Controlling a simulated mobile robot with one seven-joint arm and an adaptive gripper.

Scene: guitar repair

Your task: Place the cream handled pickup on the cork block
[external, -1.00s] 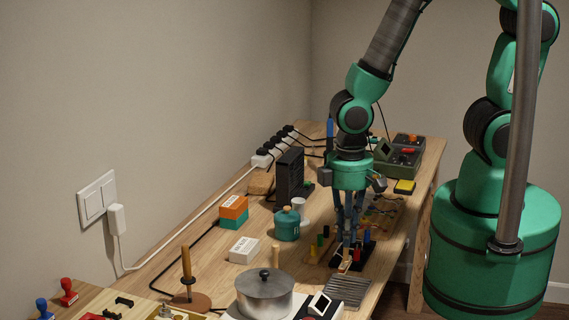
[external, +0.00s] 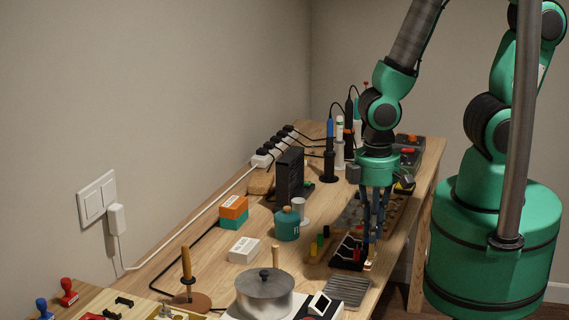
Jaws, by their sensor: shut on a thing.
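My gripper (external: 370,260) is at the right front part of the workbench, fingers pointing down, beside a black holder. It is shut on a small cream piece (external: 368,267), likely the cream handled pickup, of which only a bit shows below the fingertips. A tan block (external: 261,183) lies at the back left, by the power strip and the wall. It may be the cork block; the picture is too small to be sure. It is well to the left of and behind my gripper.
The black holder (external: 346,262) with coloured upright pieces is just left of my gripper. A ribbed grey mat (external: 347,291), a lidded pot (external: 264,296), a teal jar (external: 286,226) and a black rack (external: 289,176) stand around. Bare wood (external: 222,277) shows at the left.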

